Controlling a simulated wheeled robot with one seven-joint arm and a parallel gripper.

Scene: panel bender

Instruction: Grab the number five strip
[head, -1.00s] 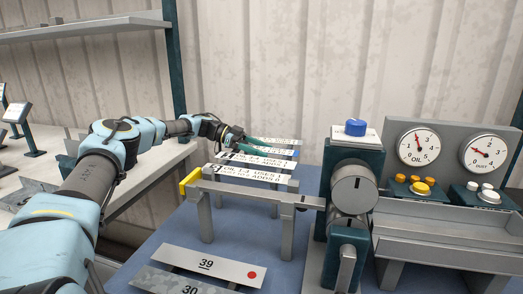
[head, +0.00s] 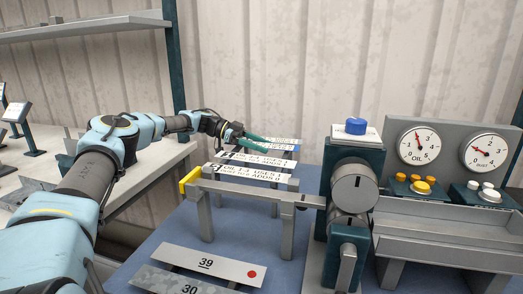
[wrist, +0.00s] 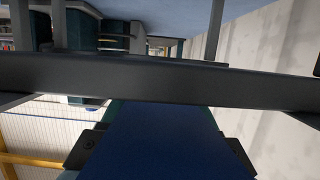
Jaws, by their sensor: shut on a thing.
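My gripper (head: 236,133) is at the far left end of the raised rack, its jaws shut on a narrow blue-teal strip. In the wrist view the held strip (wrist: 155,145) is a broad blue face running away between the dark jaw parts. In the head view it reaches right from the jaws, beside the rear white labels; no number on it can be read. Labelled white strips lie across the rack: a front one (head: 245,174) and one behind it (head: 250,160). Their large left-end figures are too small to read surely.
The grey rack rail (head: 250,188) has a yellow end (head: 190,180). A bending machine (head: 350,185) with a blue button (head: 355,126) stands right of it. Plates marked 39 (head: 210,264) and 30 (head: 188,287) lie in front. Oil and dust gauges (head: 420,146) are at the right.

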